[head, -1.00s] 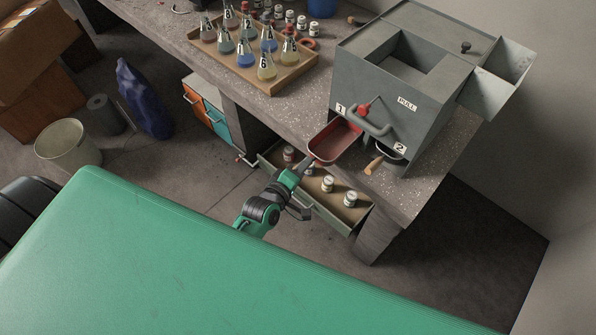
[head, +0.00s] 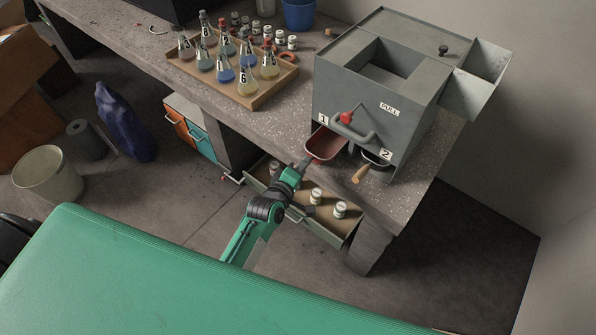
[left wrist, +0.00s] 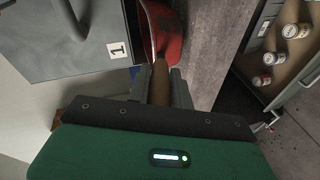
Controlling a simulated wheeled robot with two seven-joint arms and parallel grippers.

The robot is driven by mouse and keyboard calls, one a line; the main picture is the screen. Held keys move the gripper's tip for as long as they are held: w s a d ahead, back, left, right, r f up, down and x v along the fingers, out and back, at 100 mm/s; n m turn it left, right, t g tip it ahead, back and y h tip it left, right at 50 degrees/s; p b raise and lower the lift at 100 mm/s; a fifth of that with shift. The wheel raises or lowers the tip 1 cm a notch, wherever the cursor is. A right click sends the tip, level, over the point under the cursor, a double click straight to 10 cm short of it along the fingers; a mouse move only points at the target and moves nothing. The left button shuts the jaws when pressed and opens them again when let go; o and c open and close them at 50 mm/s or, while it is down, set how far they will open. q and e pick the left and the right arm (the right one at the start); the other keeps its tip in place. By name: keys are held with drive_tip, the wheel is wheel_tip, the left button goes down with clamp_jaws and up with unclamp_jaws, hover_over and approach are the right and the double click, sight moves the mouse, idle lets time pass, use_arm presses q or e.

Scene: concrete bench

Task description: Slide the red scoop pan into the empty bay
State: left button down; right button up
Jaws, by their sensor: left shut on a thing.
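The red scoop pan (head: 323,146) lies level at the front of the grey metal box (head: 335,95), below label 1. Its far end seems to be inside the bay 1 opening; its near part sticks out toward me. My left gripper (head: 303,165) is shut on the pan's handle. In the left wrist view the gripper (left wrist: 158,88) has one finger on each side of the brown handle (left wrist: 160,78), and the red pan (left wrist: 170,40) extends ahead, beside the box front (left wrist: 75,45). A black pan with a wooden handle (head: 361,174) sits at bay 2. My right gripper is not in view.
A red-knobbed pull handle (head: 352,125) projects from the box front above the bays. An open drawer (head: 325,231) with small jars is below the bench edge, near my left arm. A wooden tray (head: 251,101) of numbered flasks stands left on the bench.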

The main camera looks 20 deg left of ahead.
use_arm(q)
drive_tip(key=shift+w+d, duration=0.2)
drive_tip(key=shift+w, duration=0.35)
drive_tip(key=shift+d+x, duration=0.25)
drive_tip(key=shift+x, duration=0.95)
drive_tip(key=shift+w+d+b, duration=0.15)
drive_tip(key=shift+w+b, duration=0.15)
drive_tip(key=shift+w, duration=0.15)
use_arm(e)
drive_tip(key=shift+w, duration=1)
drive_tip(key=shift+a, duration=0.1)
use_arm(q)
drive_tip(key=c, duration=1.2)
unclamp_jaws()
drive_tip(key=shift+o, duration=0.2)
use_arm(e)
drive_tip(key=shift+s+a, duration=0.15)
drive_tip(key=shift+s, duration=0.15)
